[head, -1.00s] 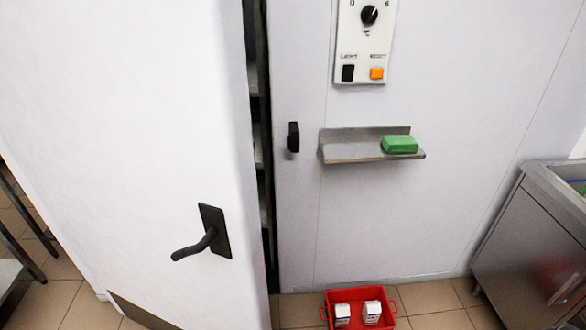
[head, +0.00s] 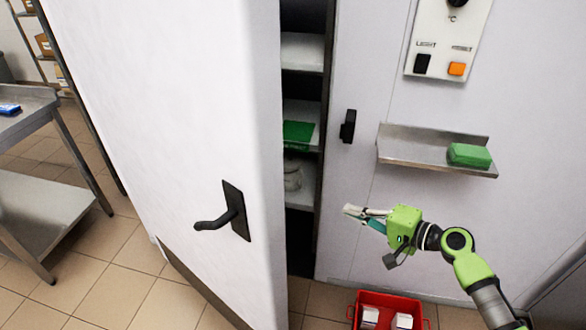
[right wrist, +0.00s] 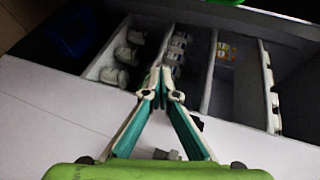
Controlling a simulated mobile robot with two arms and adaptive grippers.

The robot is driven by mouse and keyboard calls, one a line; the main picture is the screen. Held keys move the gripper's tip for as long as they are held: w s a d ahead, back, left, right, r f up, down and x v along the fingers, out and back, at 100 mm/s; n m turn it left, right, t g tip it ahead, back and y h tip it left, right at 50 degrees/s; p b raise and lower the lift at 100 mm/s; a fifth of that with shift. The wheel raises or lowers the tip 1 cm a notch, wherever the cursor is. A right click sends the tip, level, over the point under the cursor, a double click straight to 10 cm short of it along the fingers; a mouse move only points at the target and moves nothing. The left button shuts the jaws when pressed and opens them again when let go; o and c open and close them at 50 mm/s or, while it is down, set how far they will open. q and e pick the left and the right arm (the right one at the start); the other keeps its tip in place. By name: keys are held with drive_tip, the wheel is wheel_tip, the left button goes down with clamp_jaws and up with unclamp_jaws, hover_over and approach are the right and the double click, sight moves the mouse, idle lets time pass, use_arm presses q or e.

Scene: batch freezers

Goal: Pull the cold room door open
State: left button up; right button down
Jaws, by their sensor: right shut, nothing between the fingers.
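The white cold room door (head: 150,110) stands ajar, swung out to the left, with a dark gap between its edge and the frame. Its black lever handle (head: 218,219) is on the door's front face. My right gripper (head: 350,211) is to the right of the door's edge, in front of the wall, apart from the handle. It is shut and empty; its fingertips meet in the right wrist view (right wrist: 162,78). Through the gap I see shelves with a green item (head: 298,134). My left gripper is not in view.
A red crate (head: 353,312) with white cartons stands on the floor below my right arm. A metal wall shelf (head: 420,158) holds a green block (head: 469,155). A control panel (head: 449,38) is above. A steel table (head: 30,105) stands left behind the door.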

drive_tip(key=s+a+r+n+g+y, duration=0.1)
drive_tip(key=s+a+r+y, duration=0.15)
drive_tip(key=r, duration=0.65)
drive_tip(key=s+a+r+n+g+y, duration=0.1)
drive_tip(key=s+a+r+y, duration=0.15)
drive_tip(key=r, duration=0.55)
drive_tip(key=w+a+p, duration=0.2)
drive_tip(key=a+p, duration=0.5)
drive_tip(key=a, duration=0.5)
drive_tip(key=shift+w+r, duration=0.2)
